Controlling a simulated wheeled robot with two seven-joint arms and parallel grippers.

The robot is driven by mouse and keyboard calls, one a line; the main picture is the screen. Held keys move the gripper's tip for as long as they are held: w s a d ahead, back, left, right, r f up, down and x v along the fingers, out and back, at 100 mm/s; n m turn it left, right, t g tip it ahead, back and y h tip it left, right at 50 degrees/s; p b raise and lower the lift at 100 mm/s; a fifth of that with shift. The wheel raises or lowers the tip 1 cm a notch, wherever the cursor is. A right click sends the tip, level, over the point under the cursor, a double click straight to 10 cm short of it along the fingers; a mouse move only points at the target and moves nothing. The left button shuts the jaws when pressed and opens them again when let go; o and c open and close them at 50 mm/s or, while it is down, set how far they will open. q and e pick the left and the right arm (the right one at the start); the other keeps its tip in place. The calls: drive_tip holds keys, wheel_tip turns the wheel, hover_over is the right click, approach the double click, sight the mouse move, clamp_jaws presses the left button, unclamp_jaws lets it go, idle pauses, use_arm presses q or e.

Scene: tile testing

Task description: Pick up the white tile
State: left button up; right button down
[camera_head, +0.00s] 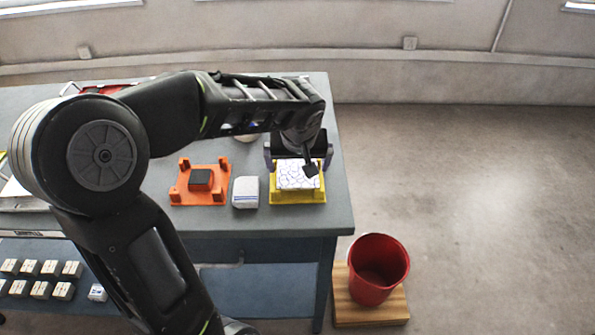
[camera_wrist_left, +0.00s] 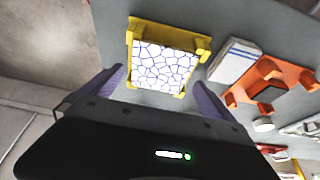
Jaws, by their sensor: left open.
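The white tile (camera_head: 297,175) has a dark blue crackle pattern and lies in a yellow holder (camera_head: 298,198) near the right end of the table. The tile also shows in the left wrist view (camera_wrist_left: 165,68), framed by the yellow holder (camera_wrist_left: 133,40). My left gripper (camera_head: 298,160) is above the tile, toward its far side, with its purple fingers spread wide. In the left wrist view my left gripper (camera_wrist_left: 160,78) is open and empty, one finger toward each side of the tile. It appears apart from the tile. My right gripper is in neither view.
A white block with blue stripes (camera_head: 245,192) stands left of the yellow holder. Further left is an orange holder (camera_head: 180,196) with a dark block (camera_head: 201,180). A red bin (camera_head: 379,270) stands on a wooden board beside the table. Several small blocks (camera_head: 50,268) sit lower left.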

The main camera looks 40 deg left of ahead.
sight(298, 175)
use_arm(q)
drive_tip(key=shift+x, duration=1.45)
drive_tip(key=shift+r, duration=0.1)
drive_tip(key=c, duration=1.3)
drive_tip(key=shift+r, duration=0.1)
wheel_tip(298, 175, up, 10)
